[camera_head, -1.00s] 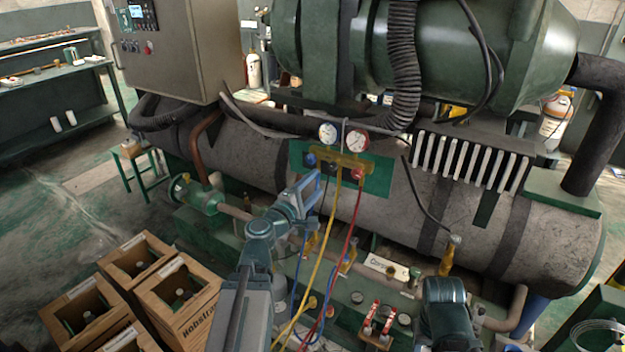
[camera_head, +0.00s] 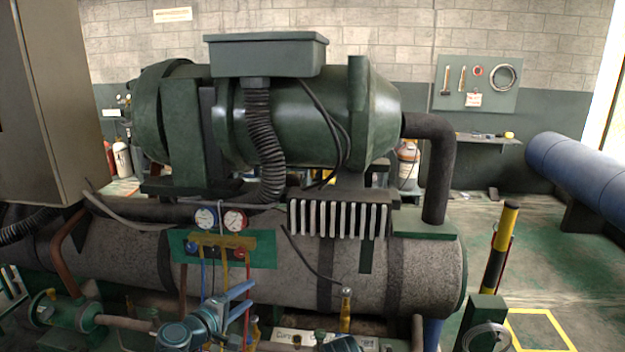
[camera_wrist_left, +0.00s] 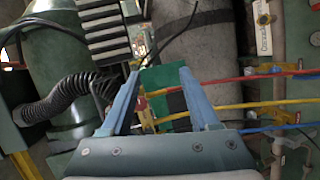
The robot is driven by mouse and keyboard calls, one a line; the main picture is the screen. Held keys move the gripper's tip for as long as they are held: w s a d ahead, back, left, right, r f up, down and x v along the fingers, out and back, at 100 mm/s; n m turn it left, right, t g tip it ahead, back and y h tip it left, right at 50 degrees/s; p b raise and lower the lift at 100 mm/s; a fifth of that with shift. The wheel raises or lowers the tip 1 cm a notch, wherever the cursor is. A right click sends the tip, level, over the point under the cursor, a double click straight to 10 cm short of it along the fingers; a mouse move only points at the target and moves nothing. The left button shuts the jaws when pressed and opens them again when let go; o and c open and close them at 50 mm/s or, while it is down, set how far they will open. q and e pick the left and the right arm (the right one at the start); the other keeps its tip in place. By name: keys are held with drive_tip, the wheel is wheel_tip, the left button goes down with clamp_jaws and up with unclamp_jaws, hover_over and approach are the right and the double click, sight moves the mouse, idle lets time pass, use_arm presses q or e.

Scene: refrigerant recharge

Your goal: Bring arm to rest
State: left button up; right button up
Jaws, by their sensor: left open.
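My left gripper (camera_head: 240,297) shows low in the head view, just below the gauge manifold (camera_head: 215,245). In the left wrist view its two blue fingers (camera_wrist_left: 157,78) stand apart with nothing held between them. The manifold has a green panel, a blue-rimmed gauge (camera_head: 206,218) and a red-rimmed gauge (camera_head: 235,219). In the wrist view the green panel (camera_wrist_left: 160,85) lies beyond the fingers. Red (camera_wrist_left: 270,77), yellow (camera_wrist_left: 265,104) and blue (camera_wrist_left: 265,130) hoses run off to the right. My right gripper is not in view.
A large grey cylinder (camera_head: 300,270) and a green compressor (camera_head: 310,115) fill the middle. A grey cabinet (camera_head: 45,110) stands at the left. A yellow-and-black post (camera_head: 496,250) stands at the right, with open floor beside it.

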use_arm(q)
drive_tip(key=s+d+f+m+g+h+p, duration=0.1)
drive_tip(key=s+d+f+m+g, duration=0.15)
drive_tip(key=d, duration=0.35)
drive_tip(key=s+d+f+m+g, duration=0.2)
drive_tip(key=d+f+m+g, duration=0.1)
drive_tip(key=d+m, duration=0.15)
drive_tip(key=s+d+f+m+g+y+p, duration=0.1)
drive_tip(key=s+d+f+m+g+y, duration=0.15)
drive_tip(key=s, duration=0.25)
drive_tip(key=s+d+f+m+g+y+p, duration=0.1)
drive_tip(key=s+d+f+m+g, duration=0.2)
drive_tip(key=s+f+m+g, duration=0.15)
drive_tip(key=s+a+m+g+y+p, duration=0.1)
drive_tip(key=s+a+m+g+y, duration=0.1)
drive_tip(key=s+y, duration=0.3)
drive_tip(key=shift+s+a+r, duration=0.25)
drive_tip(key=shift+s+a, duration=0.2)
drive_tip(key=shift+s, duration=0.4)
